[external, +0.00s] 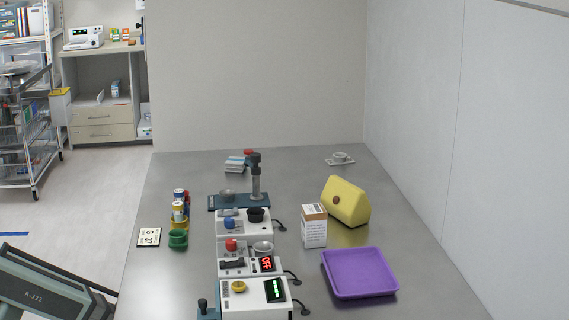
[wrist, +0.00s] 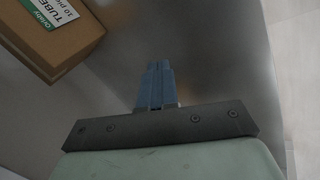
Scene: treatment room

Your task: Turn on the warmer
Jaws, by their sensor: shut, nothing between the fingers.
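Several white devices stand in a row on the grey table; no label tells me which is the warmer. The middle one (external: 236,265) has a red knob (external: 231,244), a dark switch, a metal dish (external: 263,248) and a red display (external: 266,264) reading OFF. The front one (external: 250,303) has a yellow knob (external: 239,287) and a lit green display (external: 275,290). The back one (external: 240,222) has a blue knob (external: 229,224) and a black cup (external: 256,214). My gripper (wrist: 158,72) is shut and empty in the wrist view, apart from the devices.
A cardboard box (wrist: 50,40) labelled for tubes lies near my gripper in the wrist view. A purple tray (external: 360,272), a white carton (external: 314,228) and a yellow case (external: 346,202) stand right of the devices. Cans (external: 179,210) and a green cup (external: 178,239) stand left.

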